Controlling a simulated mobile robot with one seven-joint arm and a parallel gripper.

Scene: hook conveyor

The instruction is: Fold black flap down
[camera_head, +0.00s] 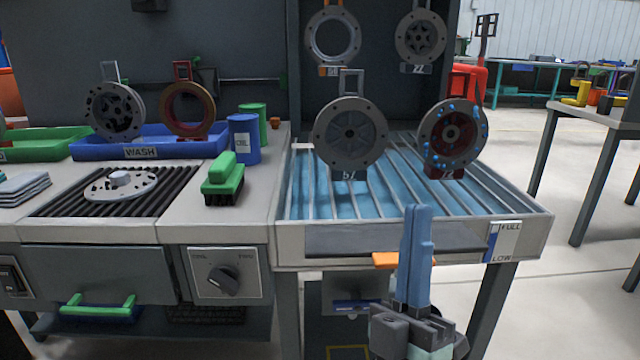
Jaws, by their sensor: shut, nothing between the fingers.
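A dark grey-black panel (350,238) sits in the front face of the slatted blue basin. It may be the black flap, but I cannot tell for sure, nor whether it is hinged. An orange tab (390,260) sticks out at the basin's lower front edge. My gripper (417,210) has blue fingers pointing up, pressed together and empty. In the picture the fingers stand in front of the basin's front face, just right of the orange tab, and hide part of the panel. I cannot tell whether they touch anything.
Round flanged parts hang above the basin, one grey (350,135) and one reddish with blue spots (450,138). Floor at right is open.

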